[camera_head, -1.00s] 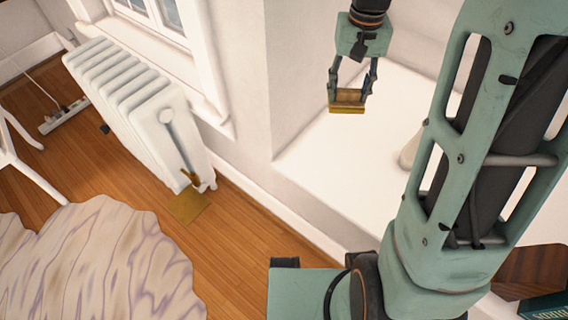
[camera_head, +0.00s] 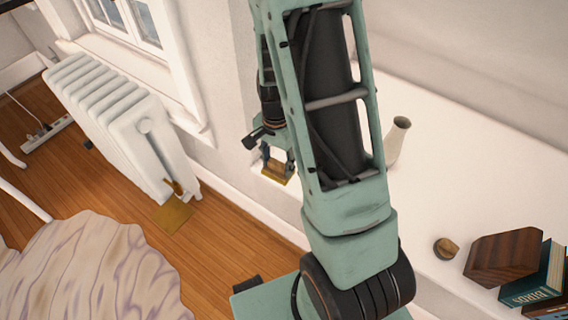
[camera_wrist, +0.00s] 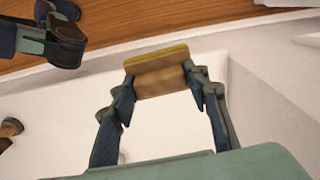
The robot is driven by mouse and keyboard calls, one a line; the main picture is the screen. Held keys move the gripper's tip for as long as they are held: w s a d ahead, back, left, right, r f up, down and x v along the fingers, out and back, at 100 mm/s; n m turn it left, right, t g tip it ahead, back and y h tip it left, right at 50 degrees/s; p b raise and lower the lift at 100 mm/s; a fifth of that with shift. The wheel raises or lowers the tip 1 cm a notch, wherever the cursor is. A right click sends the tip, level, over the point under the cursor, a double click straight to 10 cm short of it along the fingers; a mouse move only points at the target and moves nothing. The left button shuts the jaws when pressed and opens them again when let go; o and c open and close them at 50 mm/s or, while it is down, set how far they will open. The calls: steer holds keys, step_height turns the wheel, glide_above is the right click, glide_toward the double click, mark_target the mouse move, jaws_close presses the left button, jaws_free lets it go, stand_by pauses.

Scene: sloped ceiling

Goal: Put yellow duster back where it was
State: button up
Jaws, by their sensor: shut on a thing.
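My gripper (camera_head: 277,164) is shut on the yellow duster (camera_head: 277,175), a small block with a wood-brown body and a yellow edge. In the head view it hangs near the wall corner at the left end of the white ledge (camera_head: 440,180), left of my arm link, which hides part of the ledge. In the wrist view the duster (camera_wrist: 160,76) lies crosswise between the fingertips (camera_wrist: 160,88). White surface shows below it there, and the wooden floor shows beyond. I cannot tell its exact height.
A pale vase (camera_head: 399,138), a round wooden piece (camera_head: 446,248), a dark wooden block (camera_head: 503,257) and books (camera_head: 533,285) stand on the ledge. A white radiator (camera_head: 120,115) and a wavy-patterned surface (camera_head: 85,270) are at left.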

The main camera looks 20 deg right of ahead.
steer(key=shift+m, duration=0.4)
steer(key=w+d+f+b, duration=0.1)
steer(key=w+d+f, duration=0.1)
steer(key=w+f, duration=0.1)
steer(key=w+d+f+b, duration=0.1)
steer(key=w+d+f, duration=0.1)
steer(key=w+f, duration=0.1)
steer(key=w+d+f+b, duration=0.1)
steer(key=w+d+f, duration=0.1)
steer(key=w+f, duration=0.2)
steer(key=shift+w+d+f+b, duration=0.1)
steer(key=shift+w+d+b, duration=0.25)
steer(key=shift+w, duration=0.25)
steer(key=shift+w+d+f+b, duration=0.1)
steer(key=shift+w+f+b, duration=0.15)
steer(key=shift+f, duration=0.7)
steer(key=shift+w+d+f+b, duration=0.1)
steer(key=shift+f+b, duration=0.1)
steer(key=shift+f, duration=0.7)
steer(key=shift+f, duration=0.2)
steer(key=o, duration=1.1)
steer(key=shift+r, duration=0.15)
